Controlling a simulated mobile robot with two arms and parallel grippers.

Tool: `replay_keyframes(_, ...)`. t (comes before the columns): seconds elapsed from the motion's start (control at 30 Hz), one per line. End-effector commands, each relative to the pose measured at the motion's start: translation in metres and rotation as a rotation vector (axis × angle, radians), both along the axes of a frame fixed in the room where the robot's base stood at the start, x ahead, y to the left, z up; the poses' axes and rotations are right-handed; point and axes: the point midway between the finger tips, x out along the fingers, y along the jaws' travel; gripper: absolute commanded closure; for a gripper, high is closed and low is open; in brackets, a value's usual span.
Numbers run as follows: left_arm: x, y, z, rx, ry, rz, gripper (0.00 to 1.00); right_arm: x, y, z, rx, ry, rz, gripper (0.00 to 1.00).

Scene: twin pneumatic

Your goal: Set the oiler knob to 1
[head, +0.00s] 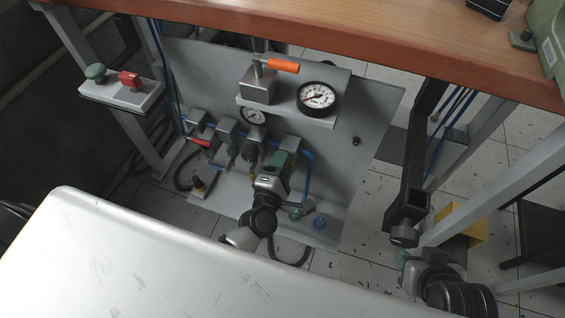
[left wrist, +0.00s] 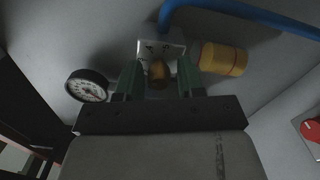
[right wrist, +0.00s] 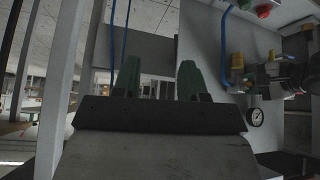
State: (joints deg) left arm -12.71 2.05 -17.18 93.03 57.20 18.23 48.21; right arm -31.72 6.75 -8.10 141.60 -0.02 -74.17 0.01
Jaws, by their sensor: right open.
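In the left wrist view a small brass knob (left wrist: 158,72) sits on a light grey block (left wrist: 160,46) with dark marks, probably the oiler; its reading is too small to tell. My left gripper (left wrist: 158,78) is open, with one green finger on each side of the knob and a visible gap to each. In the head view my left gripper (head: 284,160) reaches down to the right end of the row of air units, and hides the knob. My right gripper (head: 404,256) is open and empty at the lower right, away from the panel.
A grey panel (head: 375,100) carries a large gauge (head: 317,97), a small gauge (head: 254,115), an orange-handled valve (head: 283,65) and a red handle (head: 200,142). A button box (head: 120,92) stands left. A brass cylinder (left wrist: 223,59) and blue hose (left wrist: 245,13) lie close to my left fingers.

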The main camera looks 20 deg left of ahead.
Motion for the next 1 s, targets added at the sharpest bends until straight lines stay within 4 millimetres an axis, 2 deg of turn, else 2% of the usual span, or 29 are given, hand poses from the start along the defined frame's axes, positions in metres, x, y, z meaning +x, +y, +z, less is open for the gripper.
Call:
replay_keyframes(0.3, 0.000, 0.000, 0.001, 0.001, -0.001, 0.000, 0.52, 0.000, 0.000, 0.000, 0.000, 0.000, 0.000, 0.57)
replay_keyframes(0.43, -0.008, 0.000, 0.000, 0.002, 0.000, 0.000, 0.52, -0.001, 0.000, 0.001, -0.001, 0.008, 0.000, 0.57)
replay_keyframes(0.8, -0.079, 0.003, 0.000, 0.003, 0.003, -0.002, 0.52, -0.025, -0.009, -0.007, -0.034, 0.162, -0.014, 0.57)
replay_keyframes(1.0, -0.103, 0.004, 0.000, 0.001, 0.001, 0.000, 0.52, -0.032, -0.011, -0.008, -0.042, 0.202, -0.017, 0.57)
